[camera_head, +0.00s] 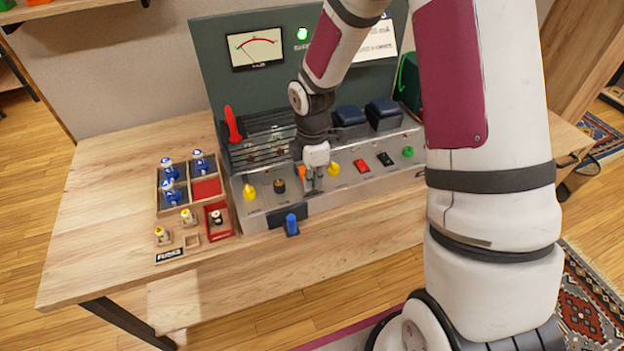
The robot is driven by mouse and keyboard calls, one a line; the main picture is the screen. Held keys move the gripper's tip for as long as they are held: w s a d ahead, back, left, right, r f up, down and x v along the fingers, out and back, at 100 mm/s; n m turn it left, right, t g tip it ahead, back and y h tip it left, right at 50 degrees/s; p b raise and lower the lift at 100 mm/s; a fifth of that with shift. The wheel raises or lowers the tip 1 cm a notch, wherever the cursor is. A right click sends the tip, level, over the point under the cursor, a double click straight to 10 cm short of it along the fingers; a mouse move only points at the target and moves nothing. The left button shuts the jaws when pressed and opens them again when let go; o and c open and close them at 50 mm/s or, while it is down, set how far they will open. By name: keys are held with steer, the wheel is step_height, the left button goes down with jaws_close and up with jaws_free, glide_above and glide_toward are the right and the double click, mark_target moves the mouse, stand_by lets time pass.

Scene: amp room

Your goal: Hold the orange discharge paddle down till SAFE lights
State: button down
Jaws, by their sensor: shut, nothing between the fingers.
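The orange paddle (302,173) shows as a small patch on the front panel of the amp (345,183), just left of my gripper. My gripper (313,190) is shut and empty, pointing down at the panel right beside the paddle. It partly hides the paddle, so I cannot tell whether they touch or how far the paddle is pressed. A round green lamp (302,33) glows on the upright dark panel. The label under it is too small to read for certain.
Yellow knobs (250,192) (334,168) and a black knob (279,186) flank my gripper. A red-handled lever (232,125) stands at left. A meter (255,48) is behind. A fuse tray (205,188) holds blue parts. The table's left front (90,240) is clear.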

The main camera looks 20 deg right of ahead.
steer(key=shift+r, duration=0.2)
steer(key=shift+r+p, duration=0.6)
steer(key=shift+r, duration=0.25)
step_height(320, 180, up, 14)
steer(key=p, duration=0.2)
steer(key=shift+f+p, duration=0.25)
steer(key=shift+p, duration=0.1)
